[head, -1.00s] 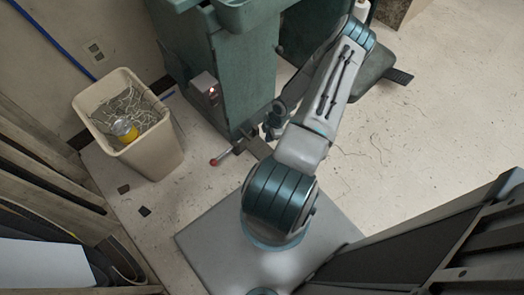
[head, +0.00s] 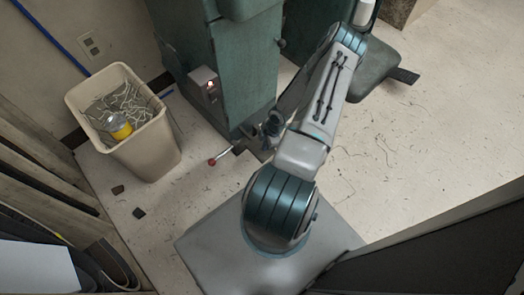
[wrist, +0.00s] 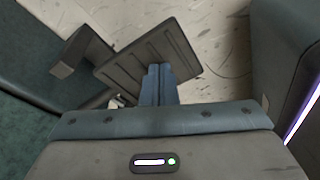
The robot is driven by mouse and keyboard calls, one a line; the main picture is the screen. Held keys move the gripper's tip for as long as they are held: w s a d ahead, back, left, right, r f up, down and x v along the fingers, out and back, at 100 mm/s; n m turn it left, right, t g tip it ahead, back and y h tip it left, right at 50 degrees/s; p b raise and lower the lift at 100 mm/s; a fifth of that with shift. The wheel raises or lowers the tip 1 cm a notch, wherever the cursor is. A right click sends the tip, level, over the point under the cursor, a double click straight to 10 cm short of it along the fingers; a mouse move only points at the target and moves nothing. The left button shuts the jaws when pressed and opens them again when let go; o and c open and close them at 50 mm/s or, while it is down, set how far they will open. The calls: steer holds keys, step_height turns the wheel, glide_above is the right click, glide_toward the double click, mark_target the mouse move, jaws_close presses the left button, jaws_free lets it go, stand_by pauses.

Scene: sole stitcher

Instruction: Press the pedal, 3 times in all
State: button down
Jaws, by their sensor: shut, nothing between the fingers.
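The pedal (wrist: 146,52) is a dark grey ribbed plate, seen large in the wrist view at the foot of the green machine. In the head view the machine (head: 243,70) stands upright, and the pedal at its base is small and partly hidden by my arm. My gripper (wrist: 159,72) is shut and empty, fingers together. Its fingertips overlap the pedal's near edge in the wrist view; I cannot tell whether they touch it. In the head view my gripper (head: 271,130) is just beside the machine's base.
A lever with a red knob (head: 211,162) sticks out left of the machine's foot. A grey box (head: 203,83) with a red light is on the machine's side. A beige bin (head: 147,150) with scraps stands left. The floor at right is open.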

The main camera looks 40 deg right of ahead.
steer(key=b+x, duration=0.1)
steer(key=x, duration=0.1)
steer(key=d+b+x, duration=0.1)
steer(key=b+x, duration=0.1)
steer(key=shift+s+f, duration=0.2)
steer(key=shift+f, duration=0.15)
steer(key=shift+s+d+r, duration=0.1)
steer(key=shift+r, duration=0.05)
steer(key=shift+s+d+r+p, duration=0.15)
steer(key=shift+s+d+p, duration=0.1)
steer(key=shift+d, duration=0.15)
steer(key=shift+s+d+r+p, duration=0.1)
steer(key=shift+d+r+p, duration=0.1)
steer(key=shift+d, duration=0.25)
steer(key=shift+s+d+r, duration=0.1)
steer(key=shift+s+d, duration=0.05)
steer(key=shift+d, duration=0.3)
steer(key=p+v, duration=0.6)
steer(key=v, duration=0.7)
steer(key=shift+r, duration=0.4)
